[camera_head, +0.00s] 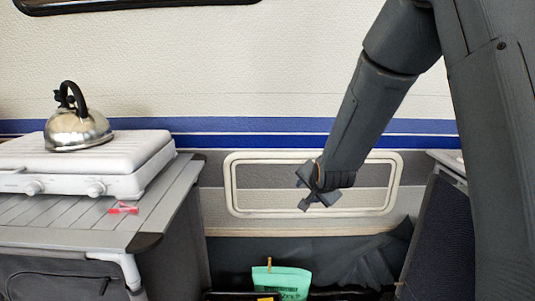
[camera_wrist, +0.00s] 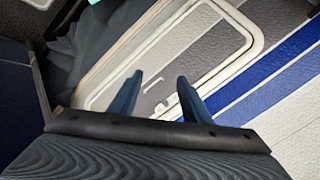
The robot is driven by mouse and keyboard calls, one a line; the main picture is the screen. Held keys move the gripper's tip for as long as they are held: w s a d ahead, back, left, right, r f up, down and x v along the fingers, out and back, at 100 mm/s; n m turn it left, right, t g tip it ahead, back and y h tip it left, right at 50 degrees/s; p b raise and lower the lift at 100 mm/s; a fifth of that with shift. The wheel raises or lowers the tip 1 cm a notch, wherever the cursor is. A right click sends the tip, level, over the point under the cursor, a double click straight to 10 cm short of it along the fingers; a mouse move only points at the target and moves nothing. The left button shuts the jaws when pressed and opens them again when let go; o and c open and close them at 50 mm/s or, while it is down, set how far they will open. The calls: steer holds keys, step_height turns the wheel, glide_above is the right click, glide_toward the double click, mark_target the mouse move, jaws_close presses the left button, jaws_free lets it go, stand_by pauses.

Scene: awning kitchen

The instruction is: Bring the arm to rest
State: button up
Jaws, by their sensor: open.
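My arm hangs down from the upper right in the head view, and my gripper (camera_head: 316,197) is at its lower end, in front of the framed hatch (camera_head: 232,188) in the wall. In the wrist view my gripper (camera_wrist: 158,82) shows two blue-grey fingers standing apart with nothing between them. The hatch frame (camera_wrist: 255,38) lies beyond the fingers. I cannot tell the exact distance from the fingers to the wall.
A grey slatted table (camera_head: 180,198) at the left carries a white stove (camera_head: 125,172), a metal kettle (camera_head: 78,130) and a small red clip (camera_head: 122,207). A green bag (camera_head: 281,280) with a wooden peg stands below my gripper. A dark panel (camera_head: 437,240) stands at the right.

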steer(key=s+a+r+n+g, duration=0.15)
steer(key=s+n+g, duration=0.4)
steer(key=s, duration=1.45)
steer(key=s+r+n+g, duration=0.2)
steer(key=s+n+g, duration=0.35)
steer(key=s, duration=1.45)
steer(key=d+r+m+p, duration=0.1)
steer(key=d+r+p, duration=0.5)
steer(key=p, duration=0.9)
steer(key=shift+w+d+r+m+t+h, duration=0.3)
steer(key=shift+d+r+t+h, duration=0.1)
steer(key=shift+d, duration=0.35)
